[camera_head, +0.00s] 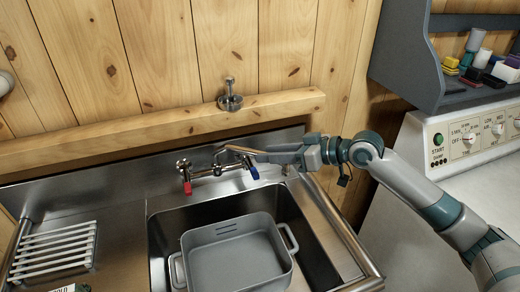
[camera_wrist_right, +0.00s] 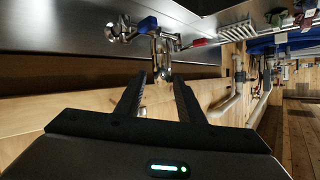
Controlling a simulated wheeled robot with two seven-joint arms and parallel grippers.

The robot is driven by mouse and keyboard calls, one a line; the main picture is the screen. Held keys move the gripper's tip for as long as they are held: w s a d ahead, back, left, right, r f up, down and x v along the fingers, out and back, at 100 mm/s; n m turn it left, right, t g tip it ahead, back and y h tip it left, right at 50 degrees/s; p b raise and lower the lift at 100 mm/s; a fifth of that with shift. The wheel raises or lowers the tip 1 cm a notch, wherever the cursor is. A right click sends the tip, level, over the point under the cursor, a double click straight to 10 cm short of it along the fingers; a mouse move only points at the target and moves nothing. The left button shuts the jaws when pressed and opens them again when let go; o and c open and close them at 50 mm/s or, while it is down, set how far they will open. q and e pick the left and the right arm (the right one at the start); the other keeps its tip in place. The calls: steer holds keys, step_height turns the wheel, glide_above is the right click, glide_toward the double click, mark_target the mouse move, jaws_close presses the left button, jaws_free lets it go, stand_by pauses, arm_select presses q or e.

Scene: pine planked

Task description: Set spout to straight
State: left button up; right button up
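The chrome tap (camera_head: 215,171) is on the back edge of the sink, with a red handle (camera_head: 187,188) on the left and a blue handle (camera_head: 254,172) on the right. Its spout is small and partly hidden by my right gripper (camera_head: 232,149), which reaches in from the right above the blue handle. In the right wrist view the spout (camera_wrist_right: 160,52) lies just ahead of and between the fingertips of my open right gripper (camera_wrist_right: 160,80). I cannot tell whether a finger touches it. The blue handle (camera_wrist_right: 147,25) shows above it. My left gripper is not in view.
A grey pan (camera_head: 230,245) sits in the sink basin (camera_head: 318,262) below the tap. A wooden ledge (camera_head: 130,135) with a metal fitting (camera_head: 230,102) runs behind. A white rack (camera_head: 55,250) is at left. A control panel (camera_head: 480,135) and a grey shelf (camera_head: 415,60) stand at right.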

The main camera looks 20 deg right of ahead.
steer(key=shift+p+x, duration=0.5)
steer(key=shift+x, duration=1.4)
jaws_close()
